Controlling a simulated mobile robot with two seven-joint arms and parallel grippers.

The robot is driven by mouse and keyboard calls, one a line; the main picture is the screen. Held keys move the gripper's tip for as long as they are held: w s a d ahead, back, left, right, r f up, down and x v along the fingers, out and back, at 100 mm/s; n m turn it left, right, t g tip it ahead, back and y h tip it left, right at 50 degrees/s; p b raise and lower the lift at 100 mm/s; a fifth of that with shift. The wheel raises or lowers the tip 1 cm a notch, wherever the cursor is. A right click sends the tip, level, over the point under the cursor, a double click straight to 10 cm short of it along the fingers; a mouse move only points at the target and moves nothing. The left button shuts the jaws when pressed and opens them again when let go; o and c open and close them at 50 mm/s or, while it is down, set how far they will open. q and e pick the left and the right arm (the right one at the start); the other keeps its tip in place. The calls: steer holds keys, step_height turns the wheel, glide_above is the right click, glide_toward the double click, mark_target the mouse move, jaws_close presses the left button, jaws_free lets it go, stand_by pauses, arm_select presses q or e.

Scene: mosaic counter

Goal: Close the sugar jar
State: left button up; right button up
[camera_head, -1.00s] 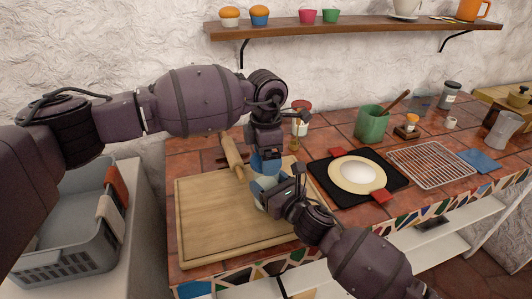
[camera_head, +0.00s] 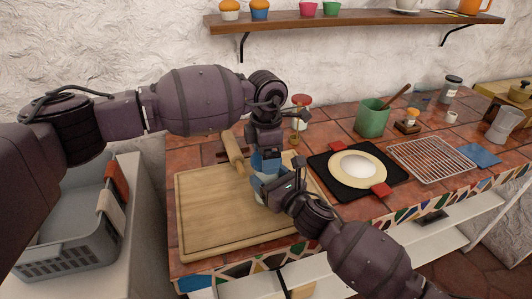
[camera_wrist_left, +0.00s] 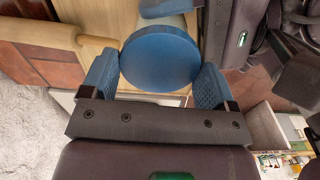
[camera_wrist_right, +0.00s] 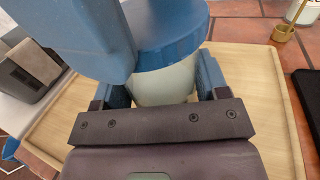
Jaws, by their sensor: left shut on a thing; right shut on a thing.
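The sugar jar has a pale, whitish body (camera_wrist_right: 165,84) and a round blue lid (camera_wrist_left: 160,58). My left gripper (camera_wrist_left: 158,70) is shut on the lid's rim from above. In the right wrist view the lid (camera_wrist_right: 172,38) sits at the top of the jar body with no clear gap; whether it is fully seated cannot be told. My right gripper (camera_wrist_right: 165,82) is shut around the jar body from the side. In the head view both grippers meet over the wooden board, left (camera_head: 266,160) above right (camera_head: 264,186), and hide most of the jar.
The jar is over a wooden cutting board (camera_head: 215,225) with a rolling pin (camera_head: 234,152) at its back. Right of it are a black mat (camera_head: 325,167) with a plate, a green pot (camera_head: 372,118) and a wire rack (camera_head: 432,158). A grey basket (camera_head: 65,250) is at left.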

arm_select(q)
steer(key=shift+f, duration=0.45)
arm_select(e)
steer(key=c, duration=0.5)
arm_select(q)
steer(key=m, duration=0.3)
arm_select(e)
steer(key=shift+o, duration=0.2)
arm_select(q)
steer(key=m, duration=1.6)
steer(key=shift+m, duration=0.3)
steer(key=m, duration=1)
steer(key=shift+m, duration=0.4)
